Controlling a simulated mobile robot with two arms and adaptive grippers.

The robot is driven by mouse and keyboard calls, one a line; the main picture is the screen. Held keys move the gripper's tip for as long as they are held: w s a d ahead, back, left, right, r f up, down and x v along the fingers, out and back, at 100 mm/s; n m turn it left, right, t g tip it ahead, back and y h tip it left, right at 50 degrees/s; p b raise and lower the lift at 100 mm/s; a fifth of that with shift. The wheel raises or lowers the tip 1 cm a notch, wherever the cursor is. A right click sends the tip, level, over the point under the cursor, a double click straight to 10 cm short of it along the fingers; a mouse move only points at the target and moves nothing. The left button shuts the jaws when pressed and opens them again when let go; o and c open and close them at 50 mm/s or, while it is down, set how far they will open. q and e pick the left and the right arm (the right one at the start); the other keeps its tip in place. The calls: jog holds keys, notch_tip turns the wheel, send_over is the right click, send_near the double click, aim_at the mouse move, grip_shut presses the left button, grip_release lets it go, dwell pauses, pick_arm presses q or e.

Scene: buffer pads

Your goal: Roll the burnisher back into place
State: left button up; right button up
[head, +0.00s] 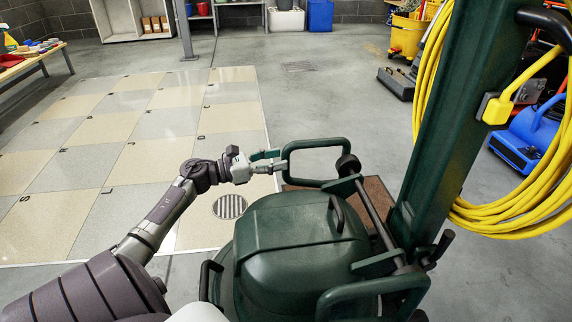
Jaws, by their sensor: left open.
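The burnisher (300,235) is a large dark green machine at the lower middle and right. Its upright column (445,120) rises on the right with a coiled yellow cord hung on it. A green loop handle (316,146) sticks out at the machine's far side, and another loop (375,290) is at the near side. My left gripper (276,161) is open at the left end of the far loop handle. I cannot tell whether it touches the loop. My right gripper is not in view.
A brown mat (377,190) shows partly beneath the burnisher. A checkered tile floor (130,150) with a drain grate (229,206) lies left. A blue blower (530,135) and a yellow bucket (406,35) stand right. A bench (32,63) is far left.

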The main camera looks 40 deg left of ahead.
aim_at(286, 157)
pick_arm(q)
jog(key=shift+b+x, duration=0.4)
jog(key=shift+x, duration=1.15)
grip_shut()
